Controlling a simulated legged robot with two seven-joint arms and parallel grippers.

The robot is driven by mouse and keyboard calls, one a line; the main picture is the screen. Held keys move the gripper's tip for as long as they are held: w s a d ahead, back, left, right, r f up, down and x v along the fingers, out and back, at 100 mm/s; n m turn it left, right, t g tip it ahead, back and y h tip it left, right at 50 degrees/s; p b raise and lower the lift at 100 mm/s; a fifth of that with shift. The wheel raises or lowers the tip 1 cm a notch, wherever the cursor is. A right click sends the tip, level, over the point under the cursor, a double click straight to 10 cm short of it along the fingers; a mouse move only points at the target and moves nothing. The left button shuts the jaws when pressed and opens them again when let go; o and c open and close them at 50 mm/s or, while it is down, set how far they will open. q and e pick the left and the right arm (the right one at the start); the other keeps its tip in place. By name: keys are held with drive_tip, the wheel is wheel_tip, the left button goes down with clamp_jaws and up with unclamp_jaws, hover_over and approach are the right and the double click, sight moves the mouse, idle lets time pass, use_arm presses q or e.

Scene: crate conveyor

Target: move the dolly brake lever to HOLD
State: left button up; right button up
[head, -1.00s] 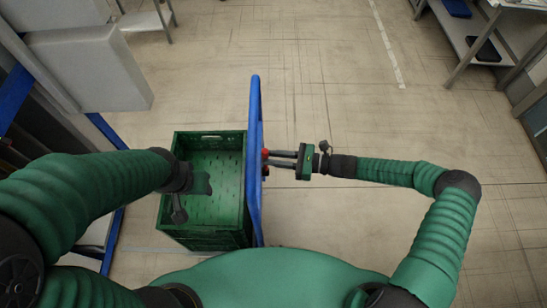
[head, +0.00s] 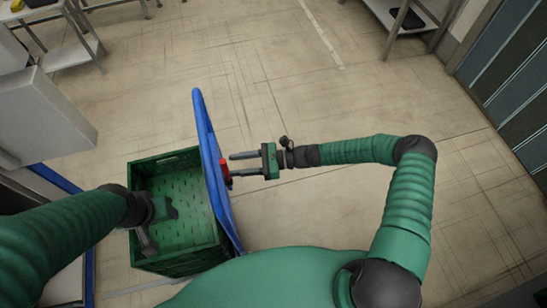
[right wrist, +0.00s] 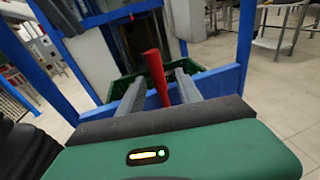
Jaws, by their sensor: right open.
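The red brake lever (head: 225,171) stands at the blue dolly handle frame (head: 207,140), on its right side in the head view. My right gripper (head: 231,164) is open, its fingers pointing left at the lever. In the right wrist view the red lever (right wrist: 156,76) stands between the two grey fingers (right wrist: 158,88), with a gap on either side. I cannot read any HOLD marking. My left gripper (head: 155,222) hangs over the green crate (head: 185,257); whether its jaws are open is unclear.
The crate stands directly left of the blue frame. Grey box-shaped equipment (head: 45,115) is at the left, and a metal table (head: 415,20) is at the far right. The floor right of the dolly is clear.

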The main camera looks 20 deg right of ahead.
drive_tip(key=v, duration=1.5)
drive_tip(key=shift+d+f, duration=0.1)
drive_tip(key=shift+d, duration=0.05)
drive_tip(key=s+r+n+g+h+p, duration=0.35)
drive_tip(key=s+n+g+h, duration=0.25)
drive_tip(key=s+n+h, duration=0.4)
drive_tip(key=s+d+r+n+t+h+p, duration=0.2)
drive_tip(key=r+n+t+h, duration=0.3)
drive_tip(key=r+n, duration=0.5)
wheel_tip(320, 180, up, 3)
drive_tip(key=shift+s+d+r+h+p, duration=0.1)
drive_tip(key=shift+s+d+h+p, duration=0.05)
drive_tip(key=shift+d+h+p, duration=0.5)
